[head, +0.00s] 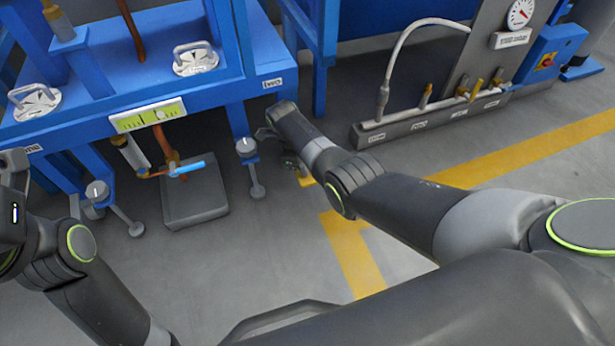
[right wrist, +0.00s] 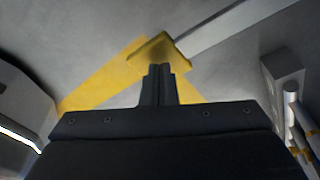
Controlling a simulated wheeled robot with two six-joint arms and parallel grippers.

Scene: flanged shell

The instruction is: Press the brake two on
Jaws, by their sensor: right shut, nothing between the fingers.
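The label "two" (head: 272,84) is on the blue frame's right corner. In the right wrist view, a yellow block (right wrist: 160,48), apparently the pedal of brake two, sits at the end of a grey bar. A small yellow patch beside dark metal parts shows below my right wrist in the head view; I cannot tell whether it is the same pedal. My right gripper (right wrist: 159,70) is shut and empty, its fingertips overlapping the yellow block's near edge; contact is unclear. In the head view, its fingers are mostly hidden by my arm.
A grey box (head: 195,203) lies under the blue frame, beside feet with grey knobs (head: 246,147). A grey manifold (head: 430,120) with valves stands to the right. Yellow lines (head: 353,255) mark the open grey floor.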

